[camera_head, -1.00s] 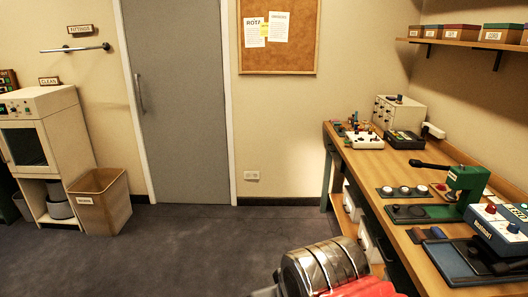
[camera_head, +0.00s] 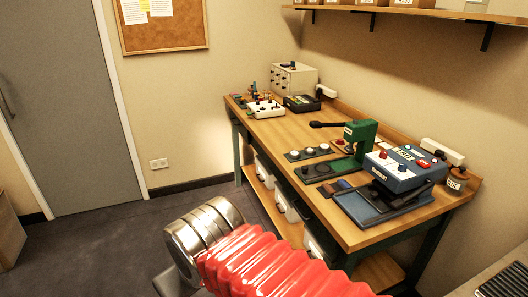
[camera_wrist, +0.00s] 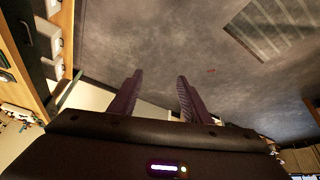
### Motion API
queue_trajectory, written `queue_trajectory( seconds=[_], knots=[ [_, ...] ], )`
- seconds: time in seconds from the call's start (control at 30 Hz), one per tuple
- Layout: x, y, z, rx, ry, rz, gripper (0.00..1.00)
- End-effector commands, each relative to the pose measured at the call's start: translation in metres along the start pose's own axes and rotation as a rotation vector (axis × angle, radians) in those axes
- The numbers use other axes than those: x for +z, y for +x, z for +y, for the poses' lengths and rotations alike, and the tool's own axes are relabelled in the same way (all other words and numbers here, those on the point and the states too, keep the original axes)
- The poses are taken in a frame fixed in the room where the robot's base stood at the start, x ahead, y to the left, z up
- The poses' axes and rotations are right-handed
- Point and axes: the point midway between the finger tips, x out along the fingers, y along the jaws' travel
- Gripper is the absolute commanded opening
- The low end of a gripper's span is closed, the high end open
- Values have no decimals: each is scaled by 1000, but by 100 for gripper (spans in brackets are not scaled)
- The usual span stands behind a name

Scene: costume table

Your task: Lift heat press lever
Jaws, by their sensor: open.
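The heat press (camera_head: 398,170) is a blue boxy unit with red and white knobs and a small display, over a dark base plate (camera_head: 370,208). It stands at the near right of the workbench. A dark bar (camera_head: 425,192) shows at its right side; I cannot tell whether it is the lever. My gripper (camera_wrist: 158,95) shows in the wrist view, with its two dark fingers spread and nothing between them. The wrist view faces the floor, and the heat press is not recognisable there. In the head view, my red arm sleeve is in front, apart from the bench.
On the wooden workbench (camera_head: 270,135), a green press (camera_head: 360,138) with a black handle stands just left of the heat press. A cup (camera_head: 456,180) stands to its right. A shelf (camera_head: 420,12) hangs above. The floor (camera_head: 100,240) left of the bench is clear.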

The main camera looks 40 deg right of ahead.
Motion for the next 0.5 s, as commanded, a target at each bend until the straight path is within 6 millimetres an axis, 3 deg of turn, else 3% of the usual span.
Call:
queue_trajectory(
  seconds=[0.17,0.5],
  knots=[
    [13,19,39,121,-55,-128,44],
    [55,39,153,391,-230,-498,44]
  ],
)
